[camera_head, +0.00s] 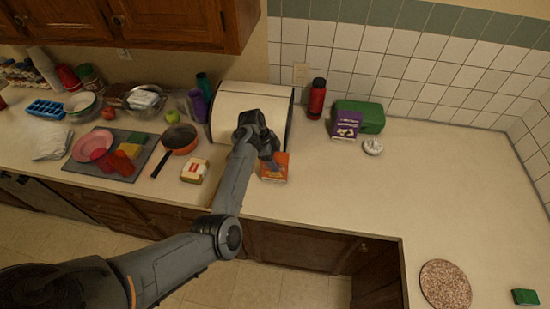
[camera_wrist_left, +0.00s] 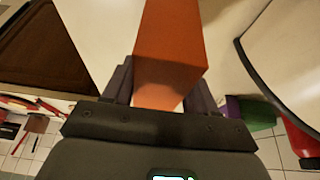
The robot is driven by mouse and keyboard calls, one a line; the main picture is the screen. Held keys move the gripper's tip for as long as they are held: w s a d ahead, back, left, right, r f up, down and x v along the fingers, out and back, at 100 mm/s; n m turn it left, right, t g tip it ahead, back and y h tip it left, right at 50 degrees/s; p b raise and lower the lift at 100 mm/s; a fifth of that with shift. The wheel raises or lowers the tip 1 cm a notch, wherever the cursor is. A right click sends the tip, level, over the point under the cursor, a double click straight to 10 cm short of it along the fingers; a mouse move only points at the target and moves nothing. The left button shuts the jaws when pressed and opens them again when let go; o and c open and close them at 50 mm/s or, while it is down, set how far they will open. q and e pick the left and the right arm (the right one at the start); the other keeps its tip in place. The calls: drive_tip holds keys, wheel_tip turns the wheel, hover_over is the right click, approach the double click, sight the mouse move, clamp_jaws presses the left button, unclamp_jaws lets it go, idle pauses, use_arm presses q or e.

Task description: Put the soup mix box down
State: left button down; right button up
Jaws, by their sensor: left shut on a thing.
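The soup mix box, an orange box (camera_head: 275,171), is at the counter's front part, before the white bread box. In the left wrist view the orange box (camera_wrist_left: 172,45) stands between the two fingers. My left gripper (camera_head: 268,155) is shut on it, with the fingers on its opposite sides. The gripper hides part of the box in the head view. Whether the box's underside touches the counter cannot be told. My right gripper is not in view.
The white bread box (camera_head: 252,100) stands close behind. A yellow-white package (camera_head: 194,171) and a frying pan (camera_head: 179,139) are to the left. A purple box (camera_head: 346,124) and green case (camera_head: 369,116) stand to the right.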

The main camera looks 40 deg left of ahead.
use_arm(q)
drive_tip(key=shift+f, duration=0.2)
drive_tip(key=shift+c, duration=1.6)
unclamp_jaws()
drive_tip(key=shift+r, duration=0.1)
